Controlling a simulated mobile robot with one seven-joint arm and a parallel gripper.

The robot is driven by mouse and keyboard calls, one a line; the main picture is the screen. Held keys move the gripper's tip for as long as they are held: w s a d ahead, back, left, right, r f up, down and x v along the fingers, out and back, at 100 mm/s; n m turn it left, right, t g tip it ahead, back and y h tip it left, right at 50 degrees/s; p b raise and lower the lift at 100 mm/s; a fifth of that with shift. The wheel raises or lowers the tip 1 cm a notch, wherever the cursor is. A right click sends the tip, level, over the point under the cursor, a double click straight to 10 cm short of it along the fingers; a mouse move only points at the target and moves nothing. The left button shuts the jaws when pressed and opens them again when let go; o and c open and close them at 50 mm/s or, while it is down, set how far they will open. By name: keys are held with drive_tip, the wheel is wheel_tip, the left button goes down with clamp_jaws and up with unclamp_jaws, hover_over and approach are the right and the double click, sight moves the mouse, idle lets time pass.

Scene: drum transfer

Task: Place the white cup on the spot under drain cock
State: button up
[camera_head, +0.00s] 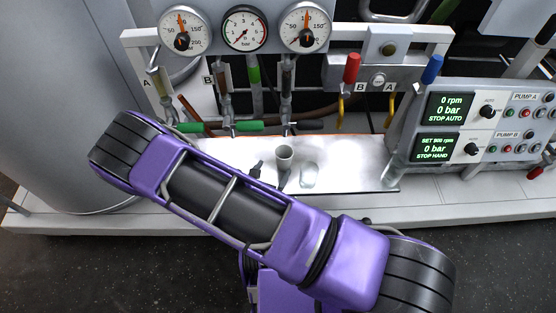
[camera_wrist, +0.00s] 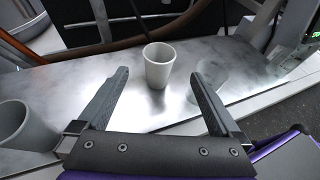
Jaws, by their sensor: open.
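A white cup (camera_head: 285,154) stands upright on the shiny metal tray (camera_head: 230,150), below the hanging pipework. In the wrist view the cup (camera_wrist: 158,66) stands ahead, between the lines of my two fingers, which look apart from it. My gripper (camera_wrist: 160,78) is open and empty, low over the tray. In the head view its fingertips (camera_head: 270,172) show just in front of the cup, past my arm. I cannot tell which pipe is the drain cock.
A second, greyer cup (camera_wrist: 20,128) stands at the left edge of the wrist view; my arm hides it in the head view. Valves, hoses and gauges (camera_head: 245,28) rise behind the tray. A control panel (camera_head: 480,125) stands at the right.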

drive_tip(key=v, duration=0.2)
drive_tip(key=shift+s+a+r, duration=0.1)
drive_tip(key=shift+s, duration=0.2)
idle(0.3)
